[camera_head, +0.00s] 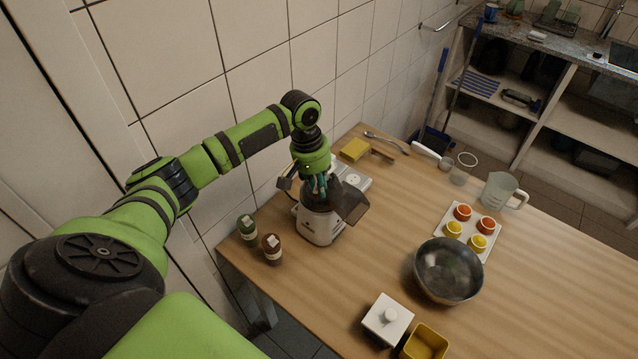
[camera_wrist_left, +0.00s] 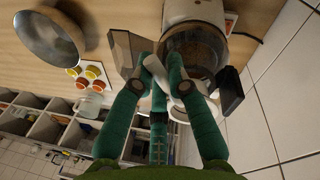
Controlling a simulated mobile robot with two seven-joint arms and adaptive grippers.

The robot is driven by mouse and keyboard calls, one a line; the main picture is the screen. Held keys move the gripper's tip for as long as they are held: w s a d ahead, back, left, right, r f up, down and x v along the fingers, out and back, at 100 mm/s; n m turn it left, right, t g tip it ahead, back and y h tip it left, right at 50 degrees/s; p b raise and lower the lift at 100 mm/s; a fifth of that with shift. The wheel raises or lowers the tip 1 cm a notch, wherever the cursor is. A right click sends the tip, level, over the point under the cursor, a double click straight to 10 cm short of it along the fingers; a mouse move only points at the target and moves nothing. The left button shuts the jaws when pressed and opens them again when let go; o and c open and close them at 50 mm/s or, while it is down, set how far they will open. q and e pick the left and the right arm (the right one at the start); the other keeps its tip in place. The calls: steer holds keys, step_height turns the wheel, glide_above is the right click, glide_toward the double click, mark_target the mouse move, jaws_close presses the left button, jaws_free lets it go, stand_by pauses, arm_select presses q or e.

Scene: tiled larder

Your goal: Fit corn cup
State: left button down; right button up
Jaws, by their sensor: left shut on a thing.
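A cream countertop machine (camera_head: 320,226) with a dark see-through chute stands near the wall side of the wooden table. In the left wrist view the machine (camera_wrist_left: 195,12) shows a round dark opening (camera_wrist_left: 200,45) with brown inside. My left gripper (camera_head: 322,186) is over the machine's top, pointing down. In the left wrist view its green fingers (camera_wrist_left: 165,88) close on a small pale thing (camera_wrist_left: 154,68), which looks like the corn cup. The fingers hide much of it, and I cannot tell whether it touches the machine. My right gripper is not in view.
Two bottles (camera_head: 272,247) stand left of the machine. To its right are a metal bowl (camera_head: 449,270), a white tray (camera_head: 488,240) with several small cups, and a clear jug (camera_head: 499,192). A white lidded box (camera_head: 388,318) and a yellow container (camera_head: 425,342) stand in front.

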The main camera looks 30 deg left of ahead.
arm_select(q)
steer(key=shift+f, duration=1.85)
stand_by(2.2)
steer(key=c, duration=1.1)
jaws_free()
steer(key=shift+c, duration=0.2)
steer(key=o, duration=0.5)
steer(key=shift+r, duration=0.1)
steer(key=shift+r, duration=3.45)
steer(key=shift+f, duration=0.1)
